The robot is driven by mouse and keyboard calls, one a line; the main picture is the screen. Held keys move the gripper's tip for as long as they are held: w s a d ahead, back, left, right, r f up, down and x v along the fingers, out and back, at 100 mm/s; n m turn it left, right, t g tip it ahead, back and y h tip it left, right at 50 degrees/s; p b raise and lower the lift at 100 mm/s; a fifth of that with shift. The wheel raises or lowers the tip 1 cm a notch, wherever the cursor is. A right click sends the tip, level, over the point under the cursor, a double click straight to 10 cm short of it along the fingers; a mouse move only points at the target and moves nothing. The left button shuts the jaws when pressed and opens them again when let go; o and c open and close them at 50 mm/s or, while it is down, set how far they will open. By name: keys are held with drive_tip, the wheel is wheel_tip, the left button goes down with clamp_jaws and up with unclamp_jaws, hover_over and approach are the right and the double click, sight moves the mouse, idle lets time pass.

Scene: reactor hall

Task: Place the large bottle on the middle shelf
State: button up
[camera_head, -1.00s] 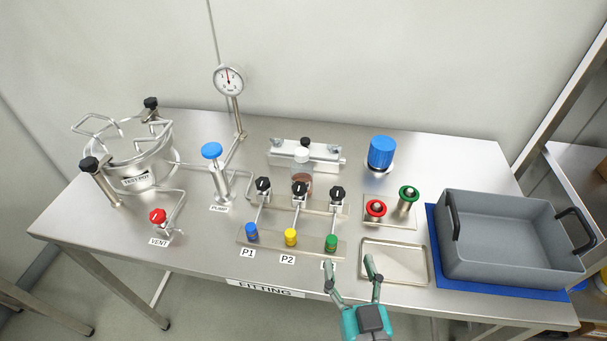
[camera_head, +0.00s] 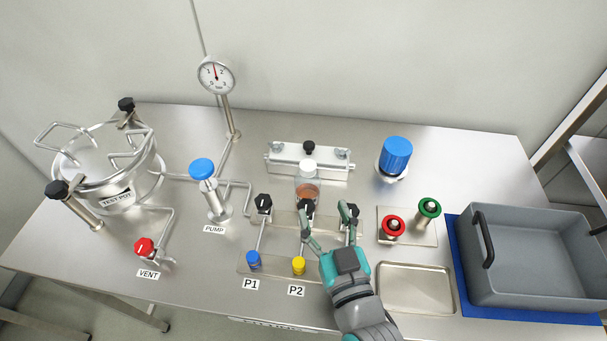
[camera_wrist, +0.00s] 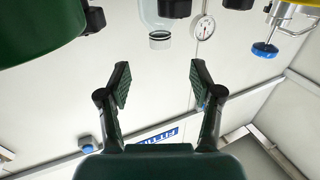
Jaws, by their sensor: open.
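A clear bottle with a white cap and reddish-brown contents (camera_head: 308,191) stands behind the black-handled valves, in front of a metal bracket.
Black-handled valves (camera_head: 264,204) stand close to my gripper. A blue-topped container (camera_head: 396,158), red and green knobs (camera_head: 392,226), a shallow metal tray (camera_head: 420,306) and a grey bin (camera_head: 540,296) are to the right. The test pot (camera_head: 72,158) and pump (camera_head: 210,192) are left.

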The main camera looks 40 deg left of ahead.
sight(310, 175)
drive_tip(key=shift+x, duration=5.75)
clamp_jaws()
